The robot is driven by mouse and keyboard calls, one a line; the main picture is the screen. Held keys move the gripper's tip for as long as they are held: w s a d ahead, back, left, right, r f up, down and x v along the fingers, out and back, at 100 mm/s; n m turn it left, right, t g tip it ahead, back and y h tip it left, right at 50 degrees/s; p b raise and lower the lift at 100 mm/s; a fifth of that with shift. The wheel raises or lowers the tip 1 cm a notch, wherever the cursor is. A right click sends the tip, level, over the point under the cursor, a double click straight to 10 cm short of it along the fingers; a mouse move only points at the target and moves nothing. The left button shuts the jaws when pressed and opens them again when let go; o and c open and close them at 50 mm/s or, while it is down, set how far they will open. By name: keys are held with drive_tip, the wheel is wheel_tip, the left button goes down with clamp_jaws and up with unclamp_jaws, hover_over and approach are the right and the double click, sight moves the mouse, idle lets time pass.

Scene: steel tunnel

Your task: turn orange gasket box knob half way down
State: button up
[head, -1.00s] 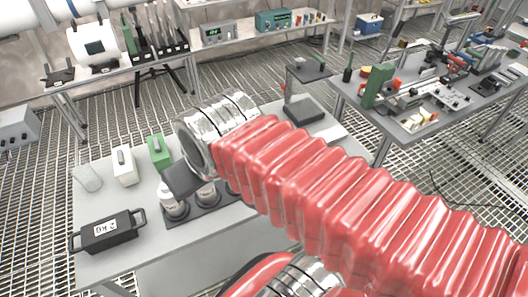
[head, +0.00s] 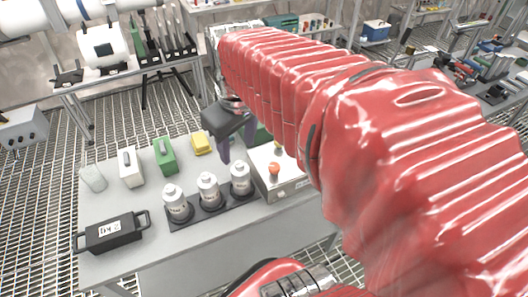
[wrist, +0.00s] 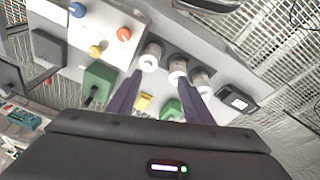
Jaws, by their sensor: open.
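A light metal box (head: 290,188) with knobs stands on the near table, partly hidden by my red-sleeved arm. An orange-red knob (head: 274,169) is on its top, with a yellow knob behind it. The wrist view shows the box at upper left, with the orange knob (wrist: 123,34), a yellow knob (wrist: 95,51) and a blue knob (wrist: 77,10). My gripper (head: 238,150) is open and empty, pointing down above the table, left of and behind the orange knob. Its two dark fingers (wrist: 158,78) show apart in the wrist view, touching no knob.
White bottles (head: 208,190) stand in a dark rack left of the box. Green (head: 166,156), white (head: 131,167) and yellow (head: 201,143) blocks, a clear glass (head: 93,178) and a black handled weight (head: 110,232) are further left.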

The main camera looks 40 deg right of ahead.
sight(275, 166)
drive_tip(key=d+f+g, duration=0.1)
drive_tip(key=d+g, duration=0.1)
drive_tip(key=d, duration=0.9)
drive_tip(key=shift+s+d+n+y, duration=0.15)
drive_tip(key=shift+d+n+y, duration=0.15)
drive_tip(key=shift+y, duration=0.1)
wheel_tip(275, 166, down, 14)
drive_tip(key=shift+r, duration=0.1)
drive_tip(key=shift+c, duration=0.5)
drive_tip(key=c, duration=1)
